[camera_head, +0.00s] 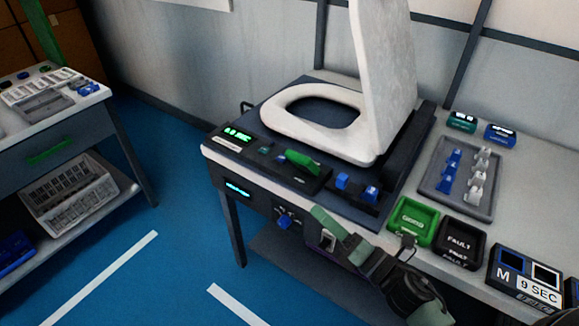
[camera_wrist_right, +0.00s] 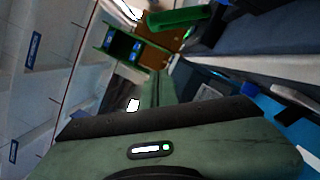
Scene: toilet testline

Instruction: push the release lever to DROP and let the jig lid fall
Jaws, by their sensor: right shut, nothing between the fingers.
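The green release lever (camera_head: 303,161) sits on the dark control panel at the front of the jig (camera_head: 283,178). It also shows at the top of the right wrist view (camera_wrist_right: 178,18). The white jig lid (camera_head: 383,70) stands raised, nearly upright, behind the right side of the white seat ring (camera_head: 300,133). My right gripper (camera_head: 320,215) is shut and empty, near the bench's front edge, below and slightly right of the lever and apart from it. Its green fingers (camera_wrist_right: 158,90) show closed in the right wrist view. My left gripper is in neither view.
Blue knobs (camera_head: 343,181) stand right of the lever. Further right are a grey tray (camera_head: 428,178) of blue and white parts, a green bin (camera_head: 401,214), a black FAULT bin (camera_head: 452,232) and a timer (camera_head: 510,288). Blue floor separates another bench (camera_head: 75,120) at left.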

